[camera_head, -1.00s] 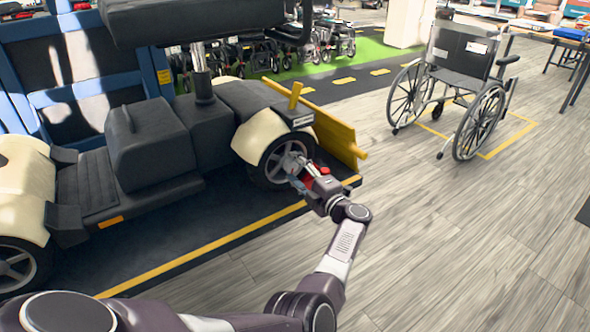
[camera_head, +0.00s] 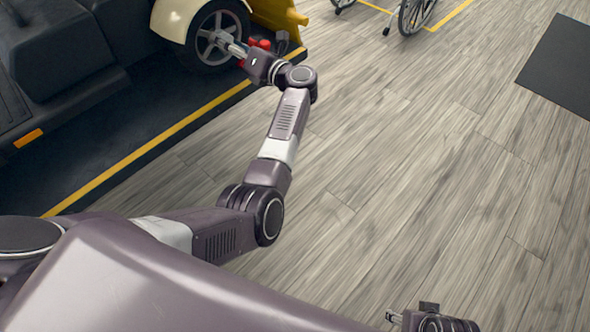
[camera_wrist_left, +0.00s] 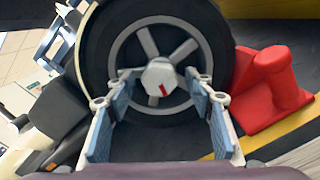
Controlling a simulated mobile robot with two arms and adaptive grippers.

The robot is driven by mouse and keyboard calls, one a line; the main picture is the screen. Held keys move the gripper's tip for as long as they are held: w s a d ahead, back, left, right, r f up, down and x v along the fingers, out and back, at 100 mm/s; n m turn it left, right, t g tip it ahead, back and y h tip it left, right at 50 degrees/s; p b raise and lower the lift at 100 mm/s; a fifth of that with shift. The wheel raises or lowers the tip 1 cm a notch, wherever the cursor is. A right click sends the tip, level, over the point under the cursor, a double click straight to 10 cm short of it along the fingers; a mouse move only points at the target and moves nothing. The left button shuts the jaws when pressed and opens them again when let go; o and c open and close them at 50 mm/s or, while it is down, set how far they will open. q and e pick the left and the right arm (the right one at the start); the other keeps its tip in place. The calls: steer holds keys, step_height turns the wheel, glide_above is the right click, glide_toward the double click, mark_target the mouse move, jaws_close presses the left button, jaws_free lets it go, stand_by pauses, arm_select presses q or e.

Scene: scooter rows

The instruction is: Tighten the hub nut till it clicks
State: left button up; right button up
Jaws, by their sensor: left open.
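The hub nut (camera_wrist_left: 156,78) is a pale hexagon with a red mark, at the centre of a grey spoked wheel (camera_wrist_left: 181,48) with a black tyre. The wheel belongs to the cream-fendered scooter (camera_head: 172,17) at the upper left of the head view. My left gripper (camera_wrist_left: 159,90) is open, with its blue-padded fingers on either side of the nut; I cannot tell whether they touch it. In the head view my left gripper (camera_head: 228,42) is at the wheel hub and hides the nut. Part of my right gripper (camera_head: 393,317) shows at the bottom edge; its jaws are unclear.
A red block (camera_wrist_left: 272,88) stands right of the wheel, close to my left gripper. A yellow piece (camera_head: 278,16) lies beyond the wheel. A wheelchair (camera_head: 415,12) is partly visible at the top.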

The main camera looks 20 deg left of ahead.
step_height(320, 180, down, 6)
steer(key=b, duration=0.5)
arm_select(q)
steer(key=d+f+m+t+h+p, duration=0.3)
steer(key=d+m+t+h+p, duration=0.1)
steer(key=d+m+t+p, duration=0.75)
steer(key=s+d+f+m+g+h+p, duration=0.2)
steer(key=s+d+f+m+h+p, duration=0.3)
steer(key=f+m, duration=0.4)
steer(key=s+d+f+m+g+h+p, duration=0.2)
steer(key=s+d+f+m+h+p, duration=0.3)
steer(key=f+m, duration=0.4)
steer(key=shift+s+d+f+m+h, duration=0.35)
steer(key=shift+s+d+f+h, duration=0.7)
steer(key=shift+f, duration=1.1)
arm_select(e)
step_height(320, 180, up, 22)
steer(key=shift+f, duration=0.25)
arm_select(q)
steer(key=shift+s+a, duration=0.2)
steer(key=shift+s, duration=0.15)
